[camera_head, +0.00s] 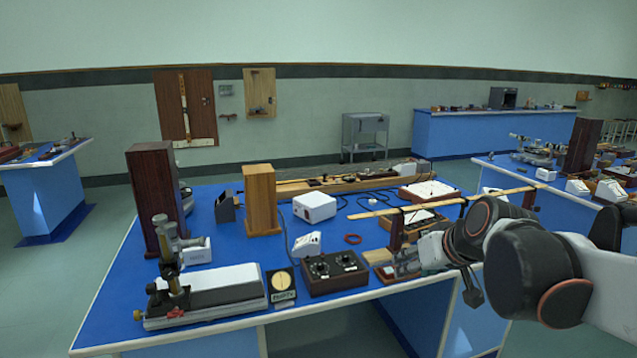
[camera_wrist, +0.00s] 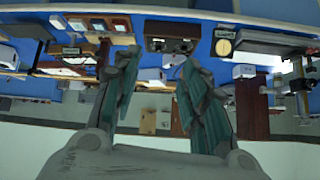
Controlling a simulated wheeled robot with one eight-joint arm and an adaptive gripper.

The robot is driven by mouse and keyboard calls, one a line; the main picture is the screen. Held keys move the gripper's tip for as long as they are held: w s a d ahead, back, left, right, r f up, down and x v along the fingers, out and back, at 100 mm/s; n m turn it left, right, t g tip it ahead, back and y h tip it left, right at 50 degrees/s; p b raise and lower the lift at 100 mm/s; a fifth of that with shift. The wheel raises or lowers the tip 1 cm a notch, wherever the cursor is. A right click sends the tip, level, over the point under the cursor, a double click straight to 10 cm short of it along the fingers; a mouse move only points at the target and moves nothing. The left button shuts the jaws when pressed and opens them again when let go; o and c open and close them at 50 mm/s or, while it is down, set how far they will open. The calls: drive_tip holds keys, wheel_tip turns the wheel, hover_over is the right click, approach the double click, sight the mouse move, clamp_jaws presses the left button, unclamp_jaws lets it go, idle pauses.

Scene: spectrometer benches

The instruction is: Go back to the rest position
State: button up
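My gripper (camera_head: 405,262) is at the right front of the blue bench (camera_head: 225,335) in the head view, with my arm reaching in from the right. In the wrist view my gripper (camera_wrist: 160,66) has its two dark green-grey fingers spread apart with nothing between them. The wrist picture is upside down, with the bench items beyond the fingertips. A dark control box with knobs (camera_head: 335,273) sits just left of my gripper in the head view; it also shows beyond the fingers in the wrist view (camera_wrist: 172,40). I cannot tell whether my gripper touches anything.
A wooden rail (camera_head: 450,203) on posts runs just behind my gripper. A microscope-like instrument (camera_head: 172,265) stands at the bench's front left. A dark tall box (camera_head: 153,197) and a light wood box (camera_head: 261,200) stand behind. Another blue bench (camera_head: 497,168) is at right. Open floor lies left.

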drive_tip(key=s+f+h, duration=0.1)
drive_tip(key=s+f, duration=0.2)
drive_tip(key=s, duration=0.7)
drive_tip(key=s+d+f+m+g+h, duration=0.1)
drive_tip(key=s+f, duration=0.3)
drive_tip(key=s, duration=0.7)
drive_tip(key=shift+d+m, duration=0.2)
drive_tip(key=shift+m, duration=0.1)
